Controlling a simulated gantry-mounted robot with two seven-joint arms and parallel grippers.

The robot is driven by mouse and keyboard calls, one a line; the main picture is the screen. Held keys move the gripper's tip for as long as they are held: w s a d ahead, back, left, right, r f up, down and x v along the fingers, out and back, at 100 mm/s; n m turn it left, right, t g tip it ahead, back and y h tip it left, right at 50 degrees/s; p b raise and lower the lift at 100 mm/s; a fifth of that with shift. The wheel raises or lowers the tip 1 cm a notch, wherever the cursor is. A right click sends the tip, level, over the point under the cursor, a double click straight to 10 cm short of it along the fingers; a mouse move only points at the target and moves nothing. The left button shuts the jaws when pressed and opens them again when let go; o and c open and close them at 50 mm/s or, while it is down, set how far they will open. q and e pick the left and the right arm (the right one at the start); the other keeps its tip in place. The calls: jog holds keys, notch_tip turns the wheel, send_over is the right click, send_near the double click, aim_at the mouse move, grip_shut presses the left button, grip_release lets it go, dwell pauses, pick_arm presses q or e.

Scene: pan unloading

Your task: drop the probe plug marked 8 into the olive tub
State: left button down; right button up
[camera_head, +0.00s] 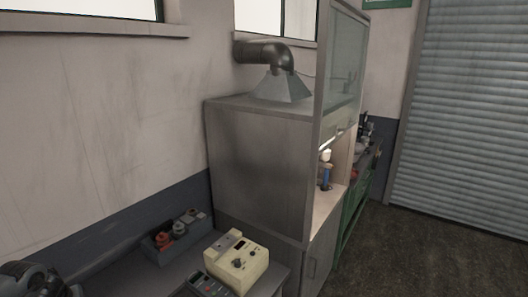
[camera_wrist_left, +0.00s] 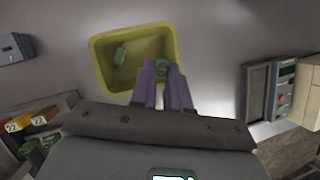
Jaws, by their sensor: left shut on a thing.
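The olive tub (camera_wrist_left: 175,42) shows in the left wrist view, a yellow-green open box on a grey surface. A small green plug (camera_wrist_left: 121,54) lies inside it, toward the left. My left gripper (camera_wrist_left: 162,72), with purple fingers, is shut on another small green plug (camera_wrist_left: 162,67), mostly hidden between the fingertips. In this view the fingertips overlap the tub's near inside; their height above its floor is hard to tell. I cannot read a number on either plug. The tub and both grippers are not clearly visible in the head view.
The head view shows a cream instrument (camera_head: 237,262), a grey tray with red pieces (camera_head: 173,236) and a tall grey cabinet (camera_head: 262,165).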

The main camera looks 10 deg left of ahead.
pick_arm(q)
jog(key=shift+n, duration=0.3)
jog(key=s+a+f+b, duration=0.1)
jog(key=f+b, duration=0.1)
jog(key=f, duration=0.1)
jog(key=s+f+b, duration=0.1)
jog(key=f+b, duration=0.2)
jog(key=s+a+f+b, duration=0.1)
jog(key=f+b, duration=0.2)
jog(key=shift+s+a+f, duration=0.1)
jog(key=shift+a+f, duration=0.1)
jog(key=shift+a, duration=0.1)
jog(key=c, duration=1)
grip_release()
jog(key=shift+s+d+r, duration=0.1)
jog(key=shift+s+r, duration=0.1)
jog(key=shift+r, duration=0.3)
jog(key=p+v, duration=0.1)
jog(key=v, duration=0.8)
jog(key=shift+s+d+r, duration=0.1)
jog(key=shift+s+r, duration=0.05)
jog(key=shift+r, duration=0.2)
